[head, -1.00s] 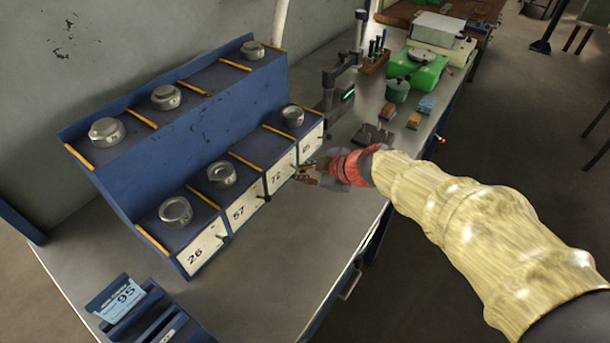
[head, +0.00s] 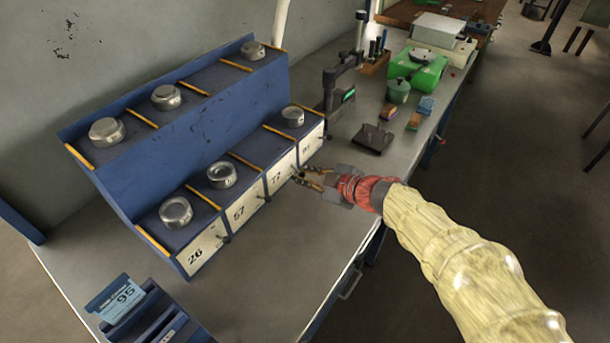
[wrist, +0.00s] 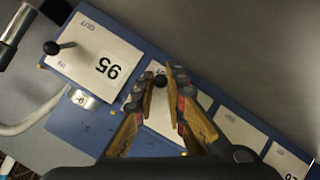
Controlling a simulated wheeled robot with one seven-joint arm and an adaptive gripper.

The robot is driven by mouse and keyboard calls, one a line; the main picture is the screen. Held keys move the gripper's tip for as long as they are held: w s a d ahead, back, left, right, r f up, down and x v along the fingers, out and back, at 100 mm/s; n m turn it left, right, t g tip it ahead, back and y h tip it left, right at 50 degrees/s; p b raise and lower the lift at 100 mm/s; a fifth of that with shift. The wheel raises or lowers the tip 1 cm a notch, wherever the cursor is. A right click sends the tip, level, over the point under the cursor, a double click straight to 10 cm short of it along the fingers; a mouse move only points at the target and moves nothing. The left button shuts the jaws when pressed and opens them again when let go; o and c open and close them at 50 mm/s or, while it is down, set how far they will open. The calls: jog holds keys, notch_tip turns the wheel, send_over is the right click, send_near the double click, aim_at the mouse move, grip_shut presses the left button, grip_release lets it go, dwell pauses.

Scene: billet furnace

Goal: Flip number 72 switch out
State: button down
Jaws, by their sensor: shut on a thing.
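The number 72 plate (head: 280,172) is on the front of the blue rack, between the 57 plate and the rightmost plate. My gripper (head: 300,176) reaches it from the right, with its fingertips at the plate's small dark switch. In the wrist view, the fingers (wrist: 161,82) close around the black switch knob (wrist: 160,81). Most of the 72 plate's face (wrist: 160,118) is hidden behind the fingers there, and its number and the lever's exact position cannot be read.
The neighbouring plate (wrist: 105,57) has its own black lever (wrist: 60,46) and OUT and IN marks. The 57 plate (head: 246,210) and 26 plate (head: 203,246) lie left. Metal weights stand on the blue rack (head: 165,145). A dark stand (head: 335,85) rises behind my gripper.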

jog(key=shift+w+d+r, duration=0.15)
jog(key=shift+w+r, duration=0.05)
jog(key=shift+r, duration=0.15)
jog(key=c, duration=2)
grip_release()
jog(key=shift+f, duration=0.1)
jog(key=shift+c, duration=0.2)
jog(key=o, duration=0.4)
jog(key=shift+f, duration=0.15)
jog(key=shift+c, duration=0.2)
jog(key=v, duration=1.2)
